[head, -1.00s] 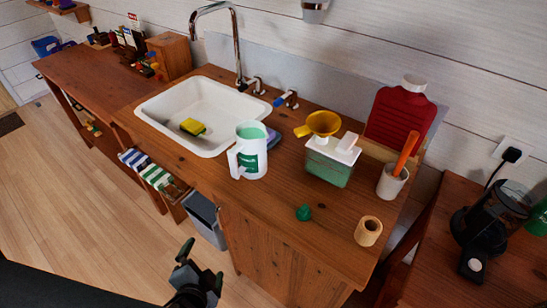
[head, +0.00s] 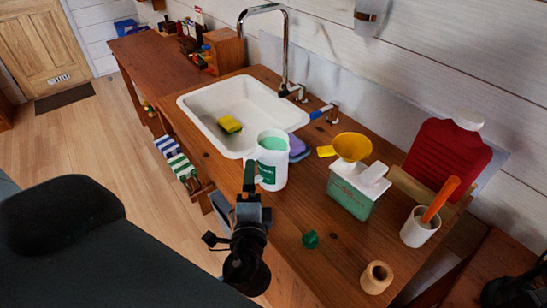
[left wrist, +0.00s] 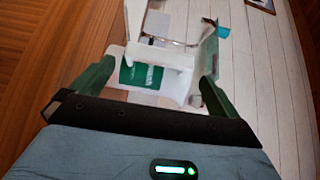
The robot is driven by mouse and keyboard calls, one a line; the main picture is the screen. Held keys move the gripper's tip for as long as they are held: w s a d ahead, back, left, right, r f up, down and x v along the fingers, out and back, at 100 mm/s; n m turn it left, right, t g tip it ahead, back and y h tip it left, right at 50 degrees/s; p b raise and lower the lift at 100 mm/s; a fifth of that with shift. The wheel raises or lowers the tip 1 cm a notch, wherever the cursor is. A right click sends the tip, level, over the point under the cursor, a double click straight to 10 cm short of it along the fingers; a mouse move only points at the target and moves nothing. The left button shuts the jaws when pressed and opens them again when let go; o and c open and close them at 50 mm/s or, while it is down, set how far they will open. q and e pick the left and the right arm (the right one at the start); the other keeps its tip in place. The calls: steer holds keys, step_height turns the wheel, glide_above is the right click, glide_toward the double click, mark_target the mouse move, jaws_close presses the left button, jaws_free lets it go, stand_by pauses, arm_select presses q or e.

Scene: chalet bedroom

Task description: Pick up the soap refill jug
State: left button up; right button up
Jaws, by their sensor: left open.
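The soap refill jug (head: 273,170) is white with a green label and green contents at its open top. It stands upright on the wooden counter beside the sink's front right corner. My left gripper (head: 252,190) is open at the jug's near left side, and its finger partly hides the handle side. In the left wrist view the jug (left wrist: 175,88) and its label show between the two spread fingers of the left gripper (left wrist: 153,88). I cannot tell whether a finger touches it. My right gripper is not in view.
Right of the jug are a green-and-white dispenser (head: 352,196), a yellow funnel (head: 353,147), a green cap (head: 310,239) and a wooden ring (head: 376,278). A red bottle (head: 445,155) and a utensil cup (head: 419,230) stand farther right. The sink (head: 205,105) lies behind left.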

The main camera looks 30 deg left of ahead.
mark_target(269, 164)
arm_select(q)
steer(key=shift+w+a+r, duration=0.1)
steer(key=shift+r, duration=0.05)
steer(key=shift+w, duration=0.2)
steer(key=shift+w+a+r, duration=0.1)
steer(key=shift+w+a, duration=0.1)
steer(key=shift+w, duration=0.1)
steer(key=shift+w+a, duration=0.2)
steer(key=shift+w, duration=0.15)
steer(key=shift+w+a+p, duration=0.2)
steer(key=shift+w+p, duration=0.1)
steer(key=shift+w, duration=0.05)
steer(key=shift+w+a, duration=0.1)
steer(key=p+x, duration=0.1)
steer(key=x, duration=0.3)
steer(key=shift+a, duration=0.15)
steer(key=shift+w+a+f, duration=0.2)
steer(key=shift+w+f, duration=0.1)
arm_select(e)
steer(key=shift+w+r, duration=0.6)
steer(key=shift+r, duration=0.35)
arm_select(q)
steer(key=c, duration=1.4)
